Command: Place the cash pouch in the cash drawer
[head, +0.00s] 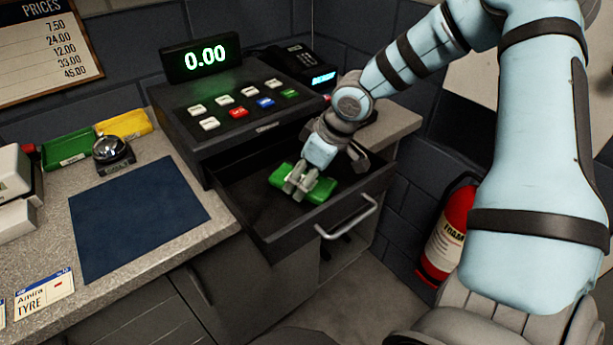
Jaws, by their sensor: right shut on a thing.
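The cash pouch appears to be the green, flat item (321,191) at the open cash drawer (262,218), under the register. My right gripper (297,187) reaches down from the upper right and is shut on the green pouch. The pouch is within the drawer's outline; whether it touches the drawer floor I cannot tell. The fingers cover the pouch's middle. The drawer is pulled out, dark inside, with a silver handle (347,219). My left gripper is not in view.
The register (232,112) shows 0.00, with a phone (297,62) behind. A red extinguisher (447,231) stands right of the drawer.

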